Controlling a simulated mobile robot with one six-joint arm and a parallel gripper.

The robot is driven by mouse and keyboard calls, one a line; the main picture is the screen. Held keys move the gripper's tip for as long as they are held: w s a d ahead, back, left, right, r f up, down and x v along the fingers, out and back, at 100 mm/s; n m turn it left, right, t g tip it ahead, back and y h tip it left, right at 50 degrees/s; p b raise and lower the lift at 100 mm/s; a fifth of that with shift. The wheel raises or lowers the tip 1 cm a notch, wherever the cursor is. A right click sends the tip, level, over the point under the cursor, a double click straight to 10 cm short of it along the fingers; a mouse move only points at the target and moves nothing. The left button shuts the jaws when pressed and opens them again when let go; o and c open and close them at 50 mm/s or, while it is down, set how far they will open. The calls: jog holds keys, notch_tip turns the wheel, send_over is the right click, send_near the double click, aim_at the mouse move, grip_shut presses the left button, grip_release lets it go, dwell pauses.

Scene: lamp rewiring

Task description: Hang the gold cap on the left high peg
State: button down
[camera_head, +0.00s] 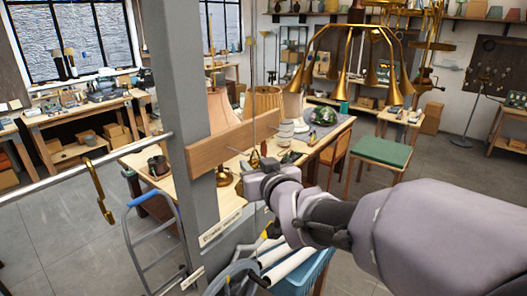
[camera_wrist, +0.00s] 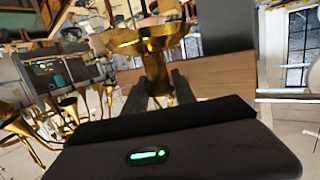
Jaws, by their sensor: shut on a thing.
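The gold cap (camera_wrist: 152,45) is a flared brass dish on a short stem in the wrist view. My gripper (camera_wrist: 158,85) is shut on its stem, with one dark finger on each side. In the head view, my gripper (camera_head: 255,172) is just right of and below the end of a wooden board (camera_head: 232,143) fixed across a grey post (camera_head: 185,100). The board also shows behind the cap in the wrist view (camera_wrist: 215,75). I cannot clearly make out the left high peg in either view. The fingers largely hide the cap in the head view.
A brass chandelier (camera_head: 350,35) hangs at upper right. A workbench (camera_head: 155,187) with lampshades (camera_head: 221,110) stands behind the board. A metal rail (camera_head: 85,170) with a brass hook (camera_head: 98,190) crosses the left. A blue-handled hand truck (camera_head: 145,198) stands below. Open floor (camera_head: 50,245) shows at lower left.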

jog(key=shift+w+a+f+b, duration=0.15)
jog(key=shift+w+a+b, duration=0.4)
jog(key=shift+a+b, duration=0.25)
jog(key=shift+w+a+b, duration=0.4)
jog(key=shift+b, duration=0.05)
jog(key=shift+b, duration=0.45)
jog(key=shift+a+f+b, duration=0.1)
jog(key=shift+f+b, duration=0.5)
jog(key=shift+b, duration=0.5)
jog(key=shift+r, duration=0.1)
jog(key=c, duration=0.9)
grip_release()
jog(key=shift+c, duration=0.2)
